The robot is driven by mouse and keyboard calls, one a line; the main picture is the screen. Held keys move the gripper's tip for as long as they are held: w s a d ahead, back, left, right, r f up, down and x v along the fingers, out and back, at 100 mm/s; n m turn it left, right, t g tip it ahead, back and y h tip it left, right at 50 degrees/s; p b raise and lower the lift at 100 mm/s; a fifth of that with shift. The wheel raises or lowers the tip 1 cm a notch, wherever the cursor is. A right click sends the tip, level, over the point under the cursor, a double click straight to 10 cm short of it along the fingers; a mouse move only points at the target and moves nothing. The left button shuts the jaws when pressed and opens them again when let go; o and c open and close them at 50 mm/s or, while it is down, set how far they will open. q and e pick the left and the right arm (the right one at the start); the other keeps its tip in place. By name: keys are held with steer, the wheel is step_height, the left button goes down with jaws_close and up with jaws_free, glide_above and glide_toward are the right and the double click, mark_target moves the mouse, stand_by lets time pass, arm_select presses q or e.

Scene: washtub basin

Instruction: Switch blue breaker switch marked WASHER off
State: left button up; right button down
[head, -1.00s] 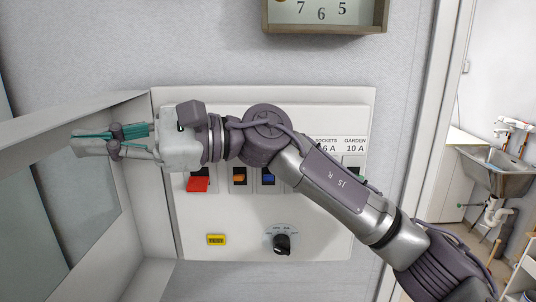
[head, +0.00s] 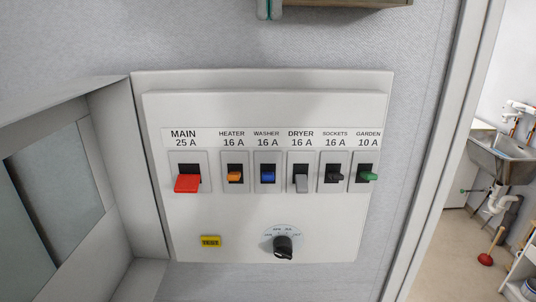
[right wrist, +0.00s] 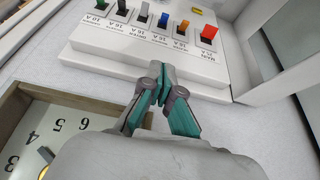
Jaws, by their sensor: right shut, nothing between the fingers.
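The blue switch (head: 267,177) sits under the label WASHER 16 A on the white breaker panel (head: 230,220), between the orange HEATER switch (head: 235,177) and the grey DRYER switch (head: 301,183). It also shows in the right wrist view (right wrist: 162,20), where the panel appears upside down. My right gripper (head: 269,10) shows only its teal fingertips at the top edge of the head view, above the panel. In the right wrist view my right gripper (right wrist: 158,78) is shut and empty, apart from the blue switch. My left gripper is out of view.
A red MAIN switch (head: 187,184), black SOCKETS switch (head: 335,177) and green GARDEN switch (head: 368,177) share the row. A black knob (head: 283,249) and yellow label (head: 210,241) are below. The open cabinet door (head: 55,190) stands left. A wooden-framed clock (right wrist: 50,125) is above the panel.

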steer(key=b, duration=0.1)
glide_above(268, 172)
steer(key=f, duration=1.2)
steer(key=s+f, duration=0.1)
steer(key=f, duration=0.8)
steer(key=shift+s+f, duration=0.15)
steer(key=shift+s, duration=0.2)
steer(key=shift+s+f+p, duration=0.3)
steer(key=shift+w+f, duration=0.1)
steer(key=shift+w, duration=0.1)
